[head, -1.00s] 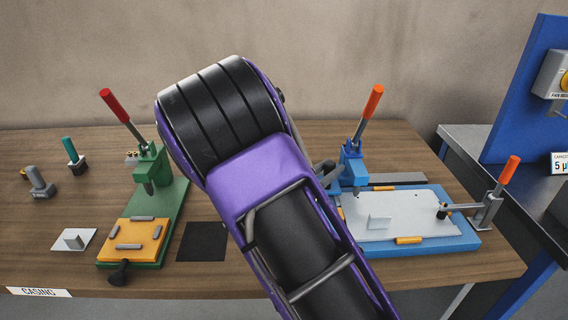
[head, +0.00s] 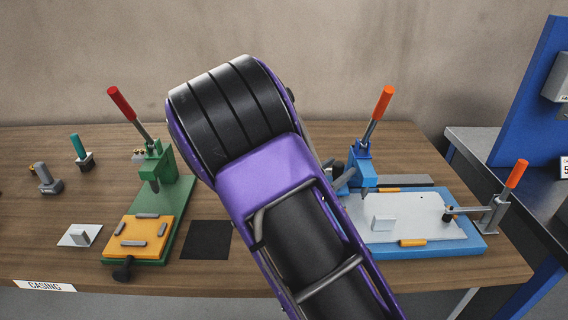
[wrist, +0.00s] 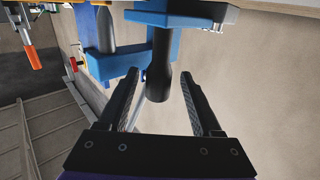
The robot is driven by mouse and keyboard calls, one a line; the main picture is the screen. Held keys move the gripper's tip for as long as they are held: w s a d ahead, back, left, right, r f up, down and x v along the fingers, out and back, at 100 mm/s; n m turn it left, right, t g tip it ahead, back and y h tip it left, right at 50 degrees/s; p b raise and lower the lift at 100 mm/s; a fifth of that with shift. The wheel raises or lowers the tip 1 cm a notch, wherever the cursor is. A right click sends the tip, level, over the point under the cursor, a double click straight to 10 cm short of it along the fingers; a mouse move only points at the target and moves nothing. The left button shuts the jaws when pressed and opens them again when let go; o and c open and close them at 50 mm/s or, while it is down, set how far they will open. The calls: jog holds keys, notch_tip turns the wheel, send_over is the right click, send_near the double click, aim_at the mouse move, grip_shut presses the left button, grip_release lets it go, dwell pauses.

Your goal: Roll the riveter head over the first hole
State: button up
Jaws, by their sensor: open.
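The blue riveter head (head: 361,168) with its orange-handled lever (head: 383,103) stands at the left back of the light grey plate (head: 412,215) on a blue base. In the wrist view the blue riveter (wrist: 100,60) fills the upper left. A black rounded knob (wrist: 158,86) on it hangs between the two fingers of my open gripper (wrist: 162,92). The fingers straddle the knob with visible gaps. In the head view my purple arm hides most of my gripper and the base's left part. I cannot make out the first hole.
A green press (head: 153,205) with a red lever stands left of my arm, beside a black mat (head: 207,240). A clamp with an orange handle (head: 517,174) holds the plate's right side. Small tools stand at the far left.

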jog(key=shift+p+v, duration=0.75)
jog(key=shift+v, duration=2.75)
